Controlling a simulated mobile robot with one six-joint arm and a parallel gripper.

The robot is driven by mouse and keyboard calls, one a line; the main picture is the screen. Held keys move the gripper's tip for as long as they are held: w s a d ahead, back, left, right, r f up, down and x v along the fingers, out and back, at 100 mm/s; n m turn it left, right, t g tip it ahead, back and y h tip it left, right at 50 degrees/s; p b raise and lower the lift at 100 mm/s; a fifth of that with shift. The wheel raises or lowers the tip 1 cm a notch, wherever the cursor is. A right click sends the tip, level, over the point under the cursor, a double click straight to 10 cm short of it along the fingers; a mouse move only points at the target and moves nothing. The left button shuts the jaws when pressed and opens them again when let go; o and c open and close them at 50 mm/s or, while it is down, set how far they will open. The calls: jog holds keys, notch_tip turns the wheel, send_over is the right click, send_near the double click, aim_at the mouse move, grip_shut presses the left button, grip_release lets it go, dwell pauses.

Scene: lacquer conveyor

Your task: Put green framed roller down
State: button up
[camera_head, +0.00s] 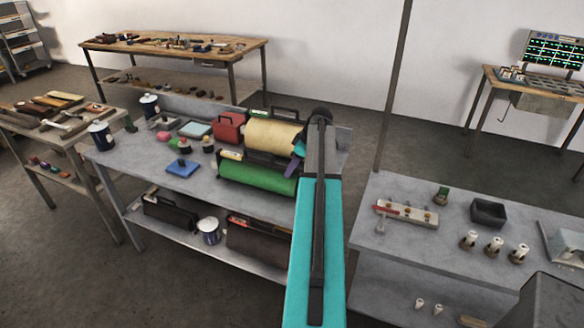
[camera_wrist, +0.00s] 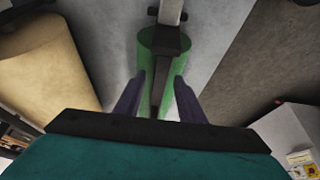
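The green framed roller (camera_head: 258,176) lies on the grey table top near its front edge, its dark frame (camera_head: 262,159) along its upper side. My gripper (camera_head: 295,160) is at the roller's right end, its purple fingers partly hidden by my arm. In the wrist view, my gripper (camera_wrist: 160,78) has its fingers apart, one on each side of the dark frame bar (camera_wrist: 164,75). Green of the roller (camera_wrist: 149,50) shows between the bar and both fingers. I see no finger touching the bar. My wrist hides the near part of the roller.
A cream roller (camera_head: 275,135) lies close behind the green one, with a red box-like item (camera_head: 230,127) to its left. Free table top (camera_head: 140,165) lies further left. A second grey table (camera_head: 460,235) is right.

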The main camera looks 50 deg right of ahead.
jog(key=shift+r, duration=0.2)
jog(key=b+v, duration=0.3)
jog(key=v, duration=0.8)
jog(key=shift+s+r, duration=0.2)
jog(key=shift+r, duration=0.1)
jog(key=shift+w, duration=0.1)
dwell(0.8)
